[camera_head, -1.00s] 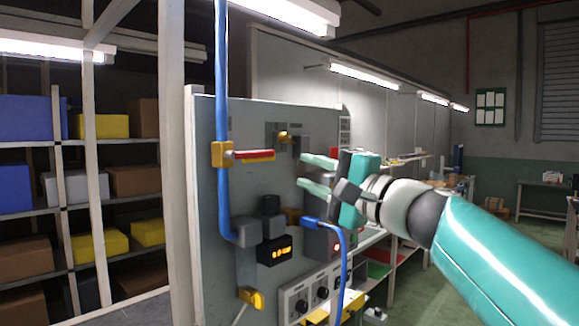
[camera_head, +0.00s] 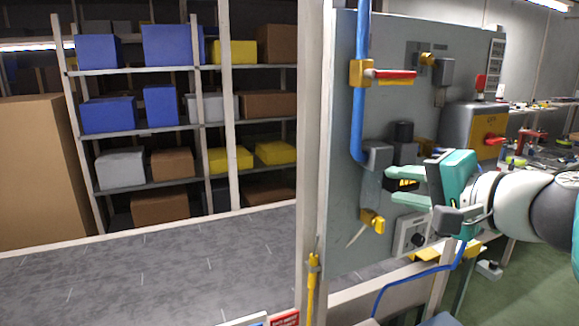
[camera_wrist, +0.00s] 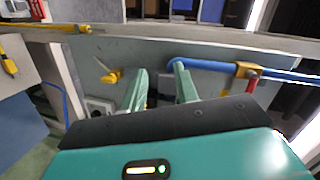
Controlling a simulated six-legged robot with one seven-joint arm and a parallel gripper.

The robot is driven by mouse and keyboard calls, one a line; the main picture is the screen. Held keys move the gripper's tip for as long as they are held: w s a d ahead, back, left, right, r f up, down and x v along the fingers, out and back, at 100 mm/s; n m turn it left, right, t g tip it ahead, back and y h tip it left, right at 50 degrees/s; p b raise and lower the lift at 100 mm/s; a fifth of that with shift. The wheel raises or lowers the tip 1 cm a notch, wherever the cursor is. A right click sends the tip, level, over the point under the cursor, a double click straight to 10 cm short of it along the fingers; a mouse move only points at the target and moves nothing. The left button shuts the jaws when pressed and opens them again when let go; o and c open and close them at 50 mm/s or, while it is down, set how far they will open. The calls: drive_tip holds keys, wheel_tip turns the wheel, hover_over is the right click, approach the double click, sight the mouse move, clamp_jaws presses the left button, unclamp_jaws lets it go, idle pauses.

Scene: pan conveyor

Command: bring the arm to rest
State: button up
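My gripper (camera_head: 408,184) is at the right of the head view, with its two pale green fingers spread apart and nothing between them. The fingers point left, in front of the lower part of a grey panel (camera_head: 350,110). In the wrist view my gripper (camera_wrist: 160,84) also shows open and empty, its fingers toward the panel. I cannot tell how close the fingertips are to the panel.
The panel carries a blue pipe (camera_head: 359,120) with a red-handled valve (camera_head: 390,74), and a yellow knob (camera_head: 373,221). A blue hose (camera_head: 410,277) hangs below my gripper. Shelves with boxes (camera_head: 110,115) stand left.

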drive_tip(key=s+a+f+n+g+h, duration=0.1)
drive_tip(key=s+f+n+g+h, duration=0.2)
drive_tip(key=f, duration=1)
drive_tip(key=s+a+f+n+g+h, duration=0.1)
drive_tip(key=s+f+n+g+h, duration=0.3)
drive_tip(key=s+f, duration=0.6)
wheel_tip(320, 180, down, 3)
drive_tip(key=shift+a+r+n+g+h, duration=0.1)
drive_tip(key=shift+a+n+g+h, duration=0.25)
drive_tip(key=shift+n, duration=0.65)
